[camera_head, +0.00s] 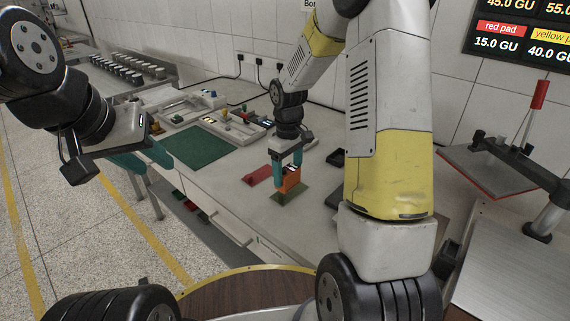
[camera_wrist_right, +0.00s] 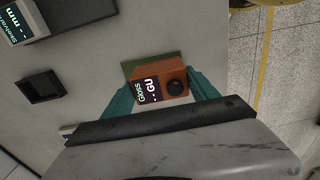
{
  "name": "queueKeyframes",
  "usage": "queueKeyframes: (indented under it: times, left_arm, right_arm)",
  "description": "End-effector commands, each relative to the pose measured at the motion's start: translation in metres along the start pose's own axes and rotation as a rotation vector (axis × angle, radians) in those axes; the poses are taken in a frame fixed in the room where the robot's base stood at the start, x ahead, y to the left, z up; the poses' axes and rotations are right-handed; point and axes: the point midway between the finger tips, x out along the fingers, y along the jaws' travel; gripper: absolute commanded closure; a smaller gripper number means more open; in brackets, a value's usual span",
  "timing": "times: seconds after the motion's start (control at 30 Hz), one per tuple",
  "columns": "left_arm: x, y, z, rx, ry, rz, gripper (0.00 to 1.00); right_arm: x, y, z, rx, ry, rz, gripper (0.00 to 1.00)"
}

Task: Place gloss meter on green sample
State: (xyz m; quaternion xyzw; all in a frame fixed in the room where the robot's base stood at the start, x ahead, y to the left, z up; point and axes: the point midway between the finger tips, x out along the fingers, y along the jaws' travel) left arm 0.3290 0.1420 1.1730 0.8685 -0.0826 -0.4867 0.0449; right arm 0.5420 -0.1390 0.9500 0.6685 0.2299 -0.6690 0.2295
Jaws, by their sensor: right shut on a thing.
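The orange gloss meter (camera_head: 291,181) is between the teal fingers of my right gripper (camera_head: 285,172), which is shut on it. In the right wrist view the meter (camera_wrist_right: 168,82) shows its "Gloss -- GU" display and a black knob, with a finger on each side. The green sample (camera_head: 287,196) lies flat on the bench right under the meter, which hides part of it; its edge also shows in the right wrist view (camera_wrist_right: 134,66). I cannot tell if meter and sample touch. My left gripper (camera_head: 148,159) is open and empty, off to the left.
A red pad (camera_head: 257,176) lies left of the green sample. A dark green mat (camera_head: 198,147) and trays with small items (camera_head: 238,125) are further back. Black open boxes (camera_head: 336,158) stand to the right. A readings screen (camera_head: 525,35) hangs on the wall.

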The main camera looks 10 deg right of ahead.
Motion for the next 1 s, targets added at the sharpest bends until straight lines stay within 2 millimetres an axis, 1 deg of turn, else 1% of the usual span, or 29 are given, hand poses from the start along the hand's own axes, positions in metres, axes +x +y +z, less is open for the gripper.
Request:
queueKeyframes:
  times: [0.03, 0.1, 0.37, 0.5, 0.6, 0.97, 1.0]
  left_arm:
    - [0.0, 0.0, 0.0, 0.0, 0.0, 0.0, 0.64]
    - [0.0, 0.0, 0.0, 0.0, 0.0, 0.0, 0.64]
    - [0.0, 0.0, 0.0, 0.0, 0.0, 0.0, 0.64]
    - [0.0, 0.0, 0.0, 0.0, 0.0, 0.0, 0.64]
    - [0.0, 0.0, 0.0, 0.0, 0.0, 0.0, 0.64]
    - [0.0, 0.0, 0.0, 0.0, 0.0, 0.0, 0.64]
    - [0.0, 0.0, 0.0, 0.0, 0.0, 0.0, 0.64]
  right_arm:
    - [0.001, 0.01, -0.002, 0.004, 0.001, 0.0, 0.89]
    - [0.002, 0.02, -0.004, 0.002, 0.002, 0.0, 0.89]
    - [0.004, 0.04, -0.008, 0.001, 0.002, 0.001, 0.89]
    - [0.027, 0.037, -0.007, -0.002, -0.003, -0.002, 0.89]
    - [0.038, 0.038, -0.007, -0.001, -0.001, 0.0, 0.89]
    - [0.042, 0.038, -0.008, -0.001, 0.001, 0.001, 0.89]
    - [0.042, 0.038, -0.007, -0.001, 0.001, 0.001, 0.24]
